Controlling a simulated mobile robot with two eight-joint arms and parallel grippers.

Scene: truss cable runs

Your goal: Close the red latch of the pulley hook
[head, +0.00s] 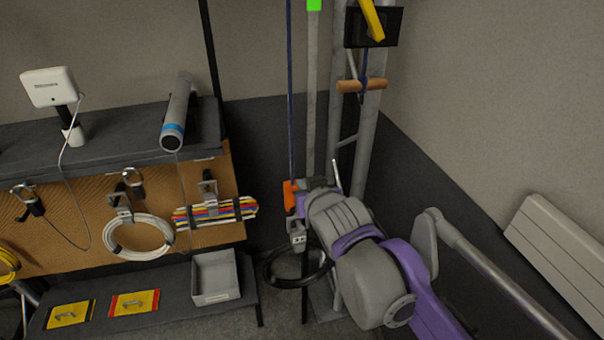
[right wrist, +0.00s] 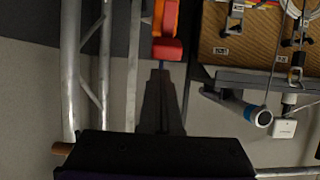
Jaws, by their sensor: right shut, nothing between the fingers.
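The pulley hook's orange-red latch (head: 289,196) hangs at the lower end of a blue rope, beside the truss. A grey metal block (head: 297,236) and a black cable coil (head: 283,280) hang below it. My right gripper (head: 313,184) is at the height of the latch, close on its right, partly hidden by my wrist. In the right wrist view the shut black fingers (right wrist: 160,75) point at the red latch part (right wrist: 167,48), with an orange part (right wrist: 165,18) beyond it. I cannot tell whether the fingertips touch it. My left gripper is out of view.
The truss posts (head: 371,120) stand just behind my right arm, with a wooden handle (head: 362,85) across them. On the left, a pegboard (head: 75,205) holds a white cable coil (head: 138,237) and coloured strips (head: 215,212). A grey bin (head: 215,277) sits on the lower shelf.

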